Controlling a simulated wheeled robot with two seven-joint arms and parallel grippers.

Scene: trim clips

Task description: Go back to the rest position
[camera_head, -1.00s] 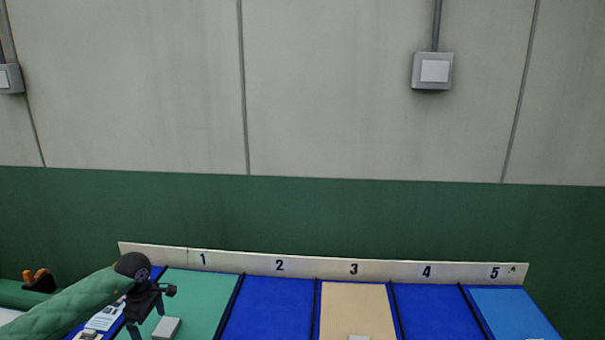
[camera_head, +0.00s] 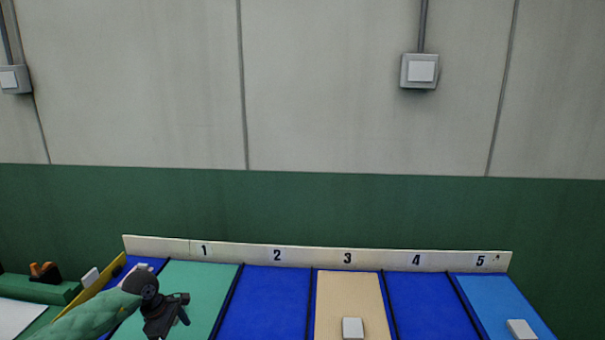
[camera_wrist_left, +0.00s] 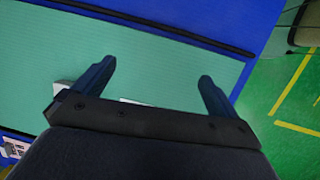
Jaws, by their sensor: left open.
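My left gripper (camera_head: 180,312) is at the lower left of the head view, above the green lane 1 (camera_head: 210,290). In the left wrist view the same gripper (camera_wrist_left: 152,85) has its two dark fingers spread apart with nothing between them. The green lane surface (camera_wrist_left: 150,50) lies below it. A pale piece (camera_wrist_left: 62,86) shows partly beside the left finger in the wrist view, mostly hidden by the gripper. My right gripper is not in view.
A numbered board (camera_head: 315,255) stands behind several coloured lanes. White blocks lie on tan lane 3 (camera_head: 352,327) and light blue lane 5 (camera_head: 520,328). An orange-handled tool (camera_head: 45,271) sits at far left. The wall behind carries grey switch boxes (camera_head: 419,71).

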